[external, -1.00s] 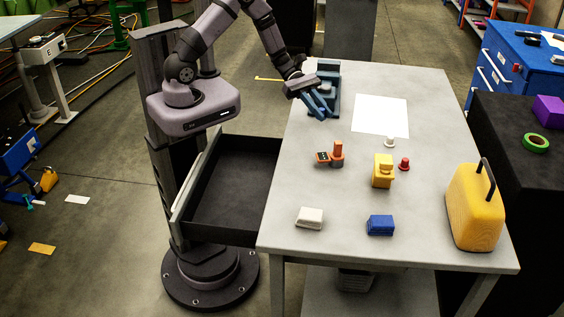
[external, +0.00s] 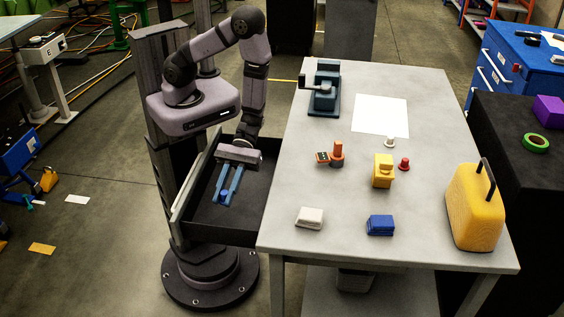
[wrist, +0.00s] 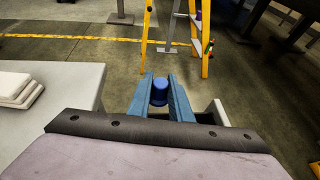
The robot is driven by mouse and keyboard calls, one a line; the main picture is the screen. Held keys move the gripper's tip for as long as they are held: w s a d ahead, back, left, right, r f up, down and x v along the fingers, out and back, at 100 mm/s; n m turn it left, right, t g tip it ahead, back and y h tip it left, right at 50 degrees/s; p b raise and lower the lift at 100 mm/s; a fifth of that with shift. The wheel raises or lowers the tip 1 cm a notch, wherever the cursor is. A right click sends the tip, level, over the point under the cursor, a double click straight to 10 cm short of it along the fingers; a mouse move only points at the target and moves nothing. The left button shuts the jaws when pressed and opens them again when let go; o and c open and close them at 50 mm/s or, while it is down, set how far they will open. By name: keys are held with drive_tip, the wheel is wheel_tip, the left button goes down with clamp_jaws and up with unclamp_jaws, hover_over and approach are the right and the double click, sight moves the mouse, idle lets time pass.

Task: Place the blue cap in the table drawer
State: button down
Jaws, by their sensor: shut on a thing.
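The blue cap (wrist: 159,91) is small and round-ended, held between the two blue fingertips of my gripper (wrist: 160,88) in the wrist view. In the external view my gripper (external: 225,194) hangs over the open table drawer (external: 257,205), and the cap (external: 223,196) shows as a dark blue spot between its fingers. The drawer is pulled out at the table's left side, with dark inside walls and a pale front. I cannot tell how high the cap is above the drawer floor. The drawer looks otherwise empty.
The grey table (external: 335,245) stands right of the drawer. On it are a blue vise (external: 324,95), an orange part (external: 337,154), yellow block (external: 382,170), white block (external: 310,217), blue block (external: 380,225) and yellow case (external: 474,208).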

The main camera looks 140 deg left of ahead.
drive_tip(key=s+d+m+g+h, duration=0.1)
drive_tip(key=s+d+m+g, duration=0.1)
drive_tip(key=s+d+g, duration=0.1)
drive_tip(key=s+d+m+g, duration=0.3)
drive_tip(key=s, duration=0.2)
drive_tip(key=s+d+m+g+h, duration=0.1)
drive_tip(key=s+d+m+g, duration=0.2)
drive_tip(key=s+d, duration=0.1)
drive_tip(key=shift+s+f+h+p, duration=0.2)
drive_tip(key=shift+f+h+p, duration=0.1)
drive_tip(key=shift+p, duration=0.1)
drive_tip(key=s+a+m+g+y, duration=0.1)
drive_tip(key=s+m+g+y, duration=0.1)
drive_tip(key=s+m+g, duration=0.55)
drive_tip(key=s+a+f+m+g+y, duration=0.3)
drive_tip(key=s+a+m+g+y, duration=0.2)
drive_tip(key=s+a+m+y, duration=0.55)
drive_tip(key=m+t+y+b, duration=0.1)
drive_tip(key=m+t+y, duration=1.3)
drive_tip(key=m, duration=0.3)
hover_over(260, 175)
drive_tip(key=shift+f, duration=1.65)
drive_tip(key=shift+g, duration=0.25)
drive_tip(key=shift+f, duration=3.05)
